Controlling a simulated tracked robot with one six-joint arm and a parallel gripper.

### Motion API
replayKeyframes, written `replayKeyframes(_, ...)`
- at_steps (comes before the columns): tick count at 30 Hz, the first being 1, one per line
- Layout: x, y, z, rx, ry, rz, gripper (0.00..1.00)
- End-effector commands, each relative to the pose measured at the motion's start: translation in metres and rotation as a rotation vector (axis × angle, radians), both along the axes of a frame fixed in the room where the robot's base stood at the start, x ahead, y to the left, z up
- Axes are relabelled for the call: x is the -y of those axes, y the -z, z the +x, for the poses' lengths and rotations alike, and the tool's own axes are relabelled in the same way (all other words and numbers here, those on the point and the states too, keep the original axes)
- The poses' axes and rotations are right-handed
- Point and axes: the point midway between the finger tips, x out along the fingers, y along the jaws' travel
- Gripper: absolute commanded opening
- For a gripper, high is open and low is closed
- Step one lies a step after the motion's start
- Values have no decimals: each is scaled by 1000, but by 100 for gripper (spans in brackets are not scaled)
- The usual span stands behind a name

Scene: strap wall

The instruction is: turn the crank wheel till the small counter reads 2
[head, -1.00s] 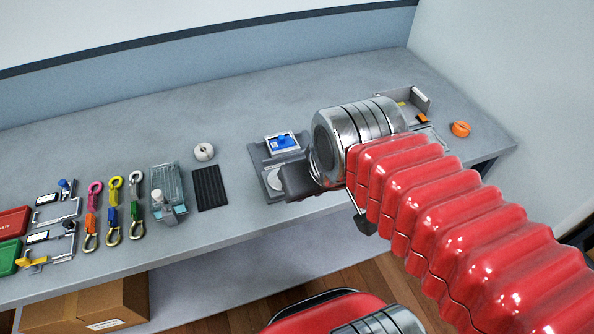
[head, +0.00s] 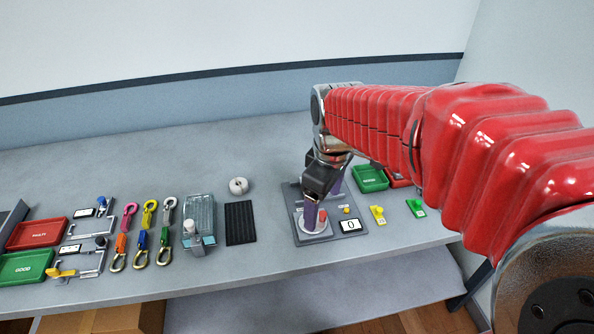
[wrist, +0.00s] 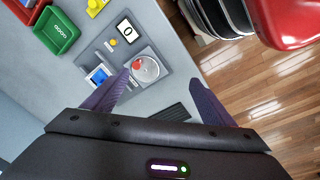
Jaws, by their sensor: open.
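The crank wheel (head: 313,226) is a pale disc with a red knob (head: 322,215), on a grey base plate at the table's front part. The wheel also shows in the wrist view (wrist: 150,73), with its red knob (wrist: 137,65) toward its left side. The small counter (head: 350,226) is a white window on the same plate; it reads 0, also in the wrist view (wrist: 125,30). My gripper (head: 323,202) points down over the plate, its purple fingers apart and empty. One finger partly hides the wheel in the head view. Contact with the knob cannot be told.
A black ribbed mat (head: 240,222) and a white ring (head: 239,186) lie to the left.

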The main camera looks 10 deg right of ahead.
Motion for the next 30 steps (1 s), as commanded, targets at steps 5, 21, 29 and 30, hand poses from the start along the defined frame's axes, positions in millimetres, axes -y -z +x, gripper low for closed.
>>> replayKeyframes(5, 1, 6, 19, -38, -244, -25, 78)
replayKeyframes(21, 2, 12, 62, -97, -1006, -70, 78)
replayKeyframes(29, 2, 2, 74, -92, -1371, -93, 78)
replayKeyframes(30, 2, -1, 75, -90, -1428, -98, 78)
